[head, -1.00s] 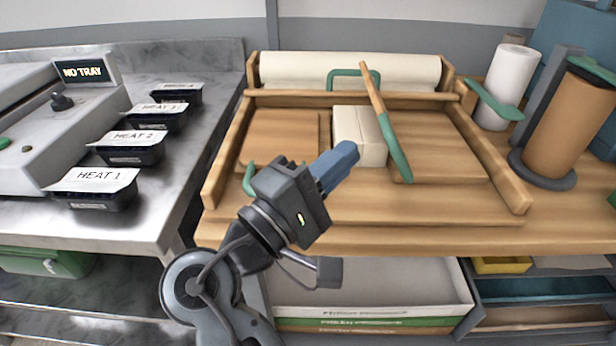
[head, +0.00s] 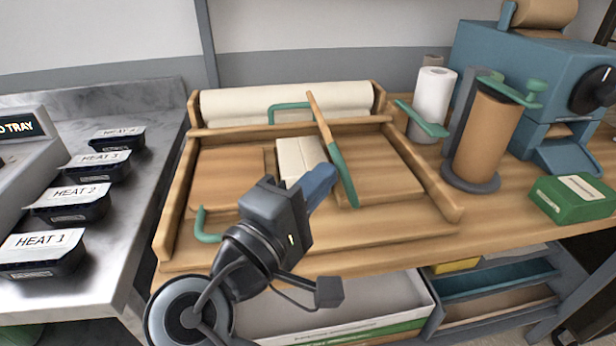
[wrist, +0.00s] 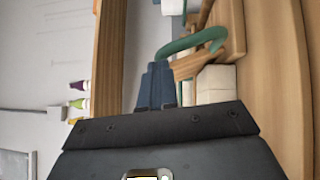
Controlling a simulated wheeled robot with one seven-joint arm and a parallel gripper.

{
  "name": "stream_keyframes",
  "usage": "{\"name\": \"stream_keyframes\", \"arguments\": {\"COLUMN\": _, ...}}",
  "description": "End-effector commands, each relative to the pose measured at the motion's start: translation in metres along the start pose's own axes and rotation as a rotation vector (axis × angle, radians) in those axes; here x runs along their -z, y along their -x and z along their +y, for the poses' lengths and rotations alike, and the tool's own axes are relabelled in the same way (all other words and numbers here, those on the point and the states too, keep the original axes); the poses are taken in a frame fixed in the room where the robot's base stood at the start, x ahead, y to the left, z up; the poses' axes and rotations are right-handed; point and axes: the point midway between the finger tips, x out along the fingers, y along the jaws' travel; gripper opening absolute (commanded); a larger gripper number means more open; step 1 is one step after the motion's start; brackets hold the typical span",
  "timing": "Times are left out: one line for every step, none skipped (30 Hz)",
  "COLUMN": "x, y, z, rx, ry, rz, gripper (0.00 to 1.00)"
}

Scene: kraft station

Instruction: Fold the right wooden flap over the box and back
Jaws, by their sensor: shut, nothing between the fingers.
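The cream box (head: 296,160) sits in the middle of the wooden folding station and also shows in the wrist view (wrist: 216,84). A raised wooden flap (head: 320,118) with a green lower part (head: 343,176) stands tilted at the box's right side, seen nearly edge-on. My gripper (head: 326,174) is shut and empty, in front of the box and just left of the green part. I cannot tell whether they touch. The blue fingers (wrist: 157,85) are together in the wrist view, near a green loop. The left wooden flap (head: 225,178) lies flat; a green handle (head: 203,228) is at its front.
A white paper roll (head: 240,107) and a green rear handle (head: 288,108) are behind the box. A raised side rail (head: 432,178) bounds the station at right. Beyond it stand a white roll (head: 432,100) and a brown roll (head: 482,135). Black trays (head: 70,203) line the left counter.

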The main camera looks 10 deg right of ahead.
Motion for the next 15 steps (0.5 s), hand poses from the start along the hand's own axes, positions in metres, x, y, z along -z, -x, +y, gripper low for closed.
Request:
{"name": "stream_keyframes", "arguments": {"x": -0.0017, "y": -0.0019, "z": 0.0029, "rx": 0.012, "ry": -0.012, "rz": -0.001, "gripper": 0.0}}
{"name": "stream_keyframes", "arguments": {"x": -0.002, "y": -0.0022, "z": 0.0026, "rx": 0.016, "ry": -0.016, "rz": -0.001, "gripper": 0.0}}
{"name": "stream_keyframes", "arguments": {"x": -0.0021, "y": -0.0022, "z": 0.0019, "rx": 0.02, "ry": -0.019, "rz": 0.0, "gripper": 0.0}}
{"name": "stream_keyframes", "arguments": {"x": -0.002, "y": -0.0022, "z": 0.0014, "rx": 0.021, "ry": -0.02, "rz": 0.0, "gripper": 0.0}}
{"name": "stream_keyframes", "arguments": {"x": -0.0019, "y": -0.0021, "z": 0.0009, "rx": 0.021, "ry": -0.02, "rz": 0.0, "gripper": 0.0}}
{"name": "stream_keyframes", "arguments": {"x": -0.0019, "y": -0.002, "z": 0.0007, "rx": 0.02, "ry": -0.02, "rz": 0.0, "gripper": 0.0}}
{"name": "stream_keyframes", "arguments": {"x": -0.0018, "y": -0.002, "z": 0.0007, "rx": 0.02, "ry": -0.02, "rz": 0.0, "gripper": 0.0}}
{"name": "stream_keyframes", "arguments": {"x": -0.0018, "y": -0.002, "z": 0.0007, "rx": 0.02, "ry": -0.019, "rz": 0.0, "gripper": 0.0}}
{"name": "stream_keyframes", "arguments": {"x": -0.0018, "y": -0.002, "z": 0.0007, "rx": 0.02, "ry": -0.019, "rz": 0.0, "gripper": 0.0}}
{"name": "stream_keyframes", "arguments": {"x": -0.0018, "y": -0.002, "z": 0.0006, "rx": 0.02, "ry": -0.019, "rz": 0.0, "gripper": 0.0}}
{"name": "stream_keyframes", "arguments": {"x": -0.0018, "y": -0.0019, "z": 0.0006, "rx": 0.02, "ry": -0.019, "rz": 0.0, "gripper": 0.0}}
{"name": "stream_keyframes", "arguments": {"x": -0.0017, "y": -0.0017, "z": 0.0006, "rx": 0.02, "ry": -0.019, "rz": 0.0, "gripper": 0.0}}
{"name": "stream_keyframes", "arguments": {"x": -0.0017, "y": -0.0011, "z": 0.0006, "rx": 0.02, "ry": -0.019, "rz": 0.001, "gripper": 0.0}}
{"name": "stream_keyframes", "arguments": {"x": -0.0016, "y": 0.0001, "z": 0.0005, "rx": 0.02, "ry": -0.019, "rz": 0.001, "gripper": 0.0}}
{"name": "stream_keyframes", "arguments": {"x": -0.0014, "y": 0.0026, "z": 0.0005, "rx": 0.019, "ry": -0.019, "rz": 0.001, "gripper": 0.0}}
